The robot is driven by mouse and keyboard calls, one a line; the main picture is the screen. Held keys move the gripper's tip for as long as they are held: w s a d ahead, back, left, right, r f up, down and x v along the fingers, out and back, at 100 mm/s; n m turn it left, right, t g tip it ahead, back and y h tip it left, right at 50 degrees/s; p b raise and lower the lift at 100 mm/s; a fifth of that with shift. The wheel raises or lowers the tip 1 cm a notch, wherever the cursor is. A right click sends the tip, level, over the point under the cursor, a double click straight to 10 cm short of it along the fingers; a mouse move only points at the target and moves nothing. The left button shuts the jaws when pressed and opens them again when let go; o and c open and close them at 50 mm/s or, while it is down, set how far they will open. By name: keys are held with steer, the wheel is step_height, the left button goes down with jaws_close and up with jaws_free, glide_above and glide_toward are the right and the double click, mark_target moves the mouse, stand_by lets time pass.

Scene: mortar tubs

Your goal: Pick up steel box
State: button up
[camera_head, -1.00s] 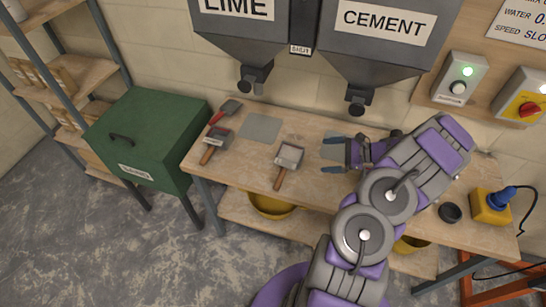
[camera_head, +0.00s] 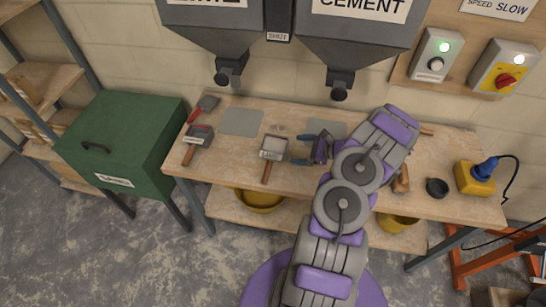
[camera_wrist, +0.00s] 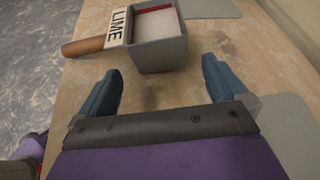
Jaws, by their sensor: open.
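A steel box (camera_head: 272,148) with a wooden handle lies on the workbench, left of my gripper. A similar box with a wooden handle (camera_head: 200,134) lies farther left on the bench. My gripper (camera_head: 301,150) is open and empty, low over the bench, its two blue fingers spread toward the nearer box. In the wrist view the fingers (camera_wrist: 160,78) are apart from the box.
Flat grey plates (camera_head: 241,121) lie on the workbench. A red-handled tool (camera_head: 204,107) is at its left end. A black cup (camera_head: 437,187) and a yellow device (camera_head: 475,178) are at the right. Hopper spouts (camera_head: 339,84) hang above the back. A green chest (camera_head: 120,140) stands left.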

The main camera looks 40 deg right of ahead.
mark_target(274, 147)
steer(key=shift+w+a+f, duration=0.25)
steer(key=shift+w+a, duration=0.4)
steer(key=w, duration=0.1)
steer(key=w+a+f+b, duration=0.1)
steer(key=w+f, duration=0.1)
steer(key=shift+w+a+f+b, duration=0.15)
steer(key=shift+w+f+b, duration=0.1)
steer(key=shift+w+b, duration=0.1)
steer(key=shift+w+a, duration=0.25)
steer(key=shift+a, duration=0.15)
steer(key=shift+d, duration=0.1)
steer(key=c, duration=1.2)
steer(key=shift+r, duration=0.1)
steer(key=shift+c, duration=0.2)
steer(key=shift+r, duration=0.1)
